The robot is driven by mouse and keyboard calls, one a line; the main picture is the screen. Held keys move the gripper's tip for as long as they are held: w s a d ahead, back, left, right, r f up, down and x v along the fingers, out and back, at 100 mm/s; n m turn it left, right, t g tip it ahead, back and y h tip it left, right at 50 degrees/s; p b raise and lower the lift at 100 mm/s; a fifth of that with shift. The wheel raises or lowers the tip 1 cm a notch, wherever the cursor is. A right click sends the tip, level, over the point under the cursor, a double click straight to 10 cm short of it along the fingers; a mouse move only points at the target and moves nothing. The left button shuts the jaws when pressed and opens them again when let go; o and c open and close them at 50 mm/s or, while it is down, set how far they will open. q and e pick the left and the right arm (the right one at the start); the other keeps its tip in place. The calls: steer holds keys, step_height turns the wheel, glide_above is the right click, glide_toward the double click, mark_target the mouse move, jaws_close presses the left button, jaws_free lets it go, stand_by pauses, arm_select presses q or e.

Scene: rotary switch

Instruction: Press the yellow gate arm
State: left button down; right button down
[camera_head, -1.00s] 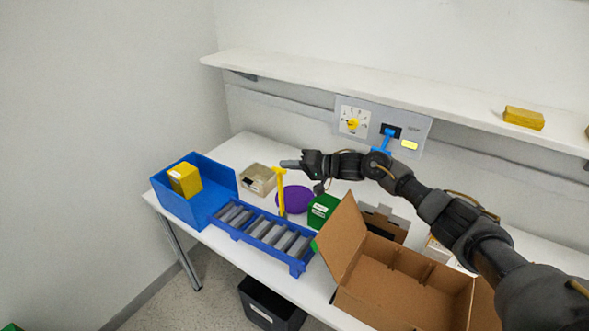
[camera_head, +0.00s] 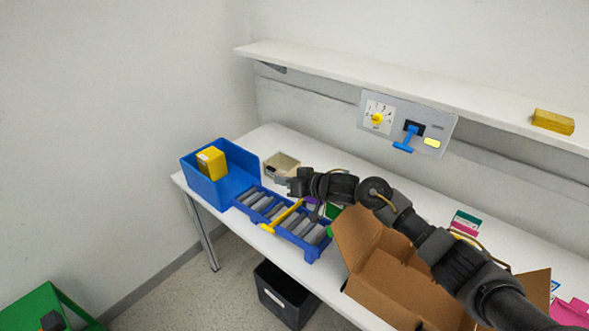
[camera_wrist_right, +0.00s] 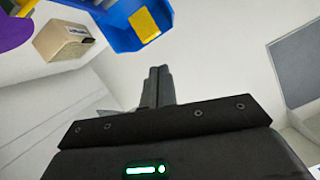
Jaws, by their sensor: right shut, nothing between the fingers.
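The yellow gate arm (camera_head: 283,215) lies lowered across the blue roller conveyor (camera_head: 313,251) in the head view, its free end toward the front edge of the table. My right gripper (camera_head: 281,181) is shut and empty. In the head view it appears just behind and above the gate arm, near the beige box; I cannot tell whether it touches the arm. In the right wrist view its fingers (camera_wrist_right: 158,86) are together with nothing between them. My left gripper is not in view.
A blue bin (camera_head: 222,190) with a yellow block (camera_head: 211,163) stands left of the conveyor. The beige box (camera_head: 286,166) is behind. An open cardboard box (camera_head: 385,275) stands at right. A panel with a dial (camera_head: 377,118) and blue lever (camera_head: 407,140) hangs under the shelf.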

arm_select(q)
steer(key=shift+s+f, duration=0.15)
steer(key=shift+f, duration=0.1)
arm_select(e)
steer(key=shift+w+d+f, duration=0.2)
steer(key=shift+w+d, duration=0.55)
steer(key=shift+w, duration=0.05)
steer(key=shift+r, duration=0.1)
arm_select(q)
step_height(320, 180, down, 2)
steer(key=b, duration=0.2)
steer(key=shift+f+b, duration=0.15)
steer(key=shift+b, duration=0.2)
arm_select(e)
steer(key=s+r, duration=1.2)
steer(key=s, duration=0.2)
steer(key=shift+r, duration=0.4)
